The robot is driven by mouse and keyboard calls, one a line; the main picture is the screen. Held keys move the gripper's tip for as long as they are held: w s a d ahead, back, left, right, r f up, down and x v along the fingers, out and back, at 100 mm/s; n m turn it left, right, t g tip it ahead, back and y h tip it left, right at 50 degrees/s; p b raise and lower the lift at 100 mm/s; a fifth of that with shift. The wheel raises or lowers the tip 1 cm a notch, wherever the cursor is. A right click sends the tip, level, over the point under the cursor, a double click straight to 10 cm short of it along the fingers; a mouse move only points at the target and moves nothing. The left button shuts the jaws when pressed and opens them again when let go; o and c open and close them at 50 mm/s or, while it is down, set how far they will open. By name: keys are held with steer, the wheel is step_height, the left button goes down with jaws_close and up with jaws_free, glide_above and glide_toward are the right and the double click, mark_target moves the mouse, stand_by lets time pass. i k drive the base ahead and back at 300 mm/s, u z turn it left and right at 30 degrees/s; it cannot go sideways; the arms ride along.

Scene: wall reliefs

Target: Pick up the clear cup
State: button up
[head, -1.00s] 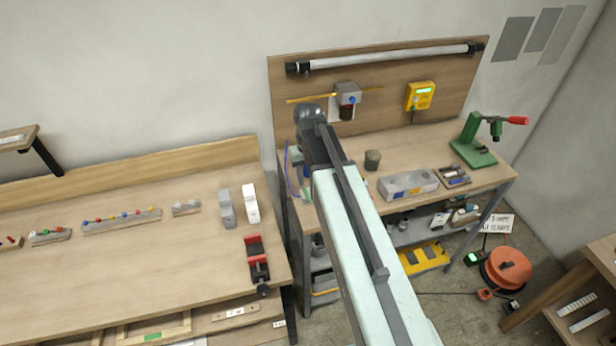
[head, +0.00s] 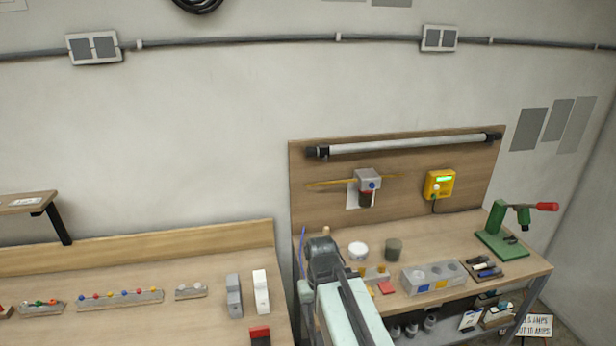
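A see-through, dark-tinted cup (head: 393,250) stands upright on the right workbench (head: 455,235), and it looks like the clear cup. A white round cup or tub (head: 358,250) stands just left of it. My gripper (head: 322,247) is at the far end of my arm, over the left part of this bench, left of both cups and apart from them in the picture. Only the dark back of the wrist shows. The fingers are hidden, so I cannot see whether they are open or hold anything.
A red piece (head: 386,288) lies in front. A green press (head: 500,230) stands far right. A backboard with a yellow device (head: 439,184) rises behind.

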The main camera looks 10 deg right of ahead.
mark_target(394, 248)
steer(key=u, duration=2.35)
steer(key=k, duration=1.65)
steer(key=z, duration=0.65)
steer(key=i, duration=1.5)
steer(key=u, duration=0.05)
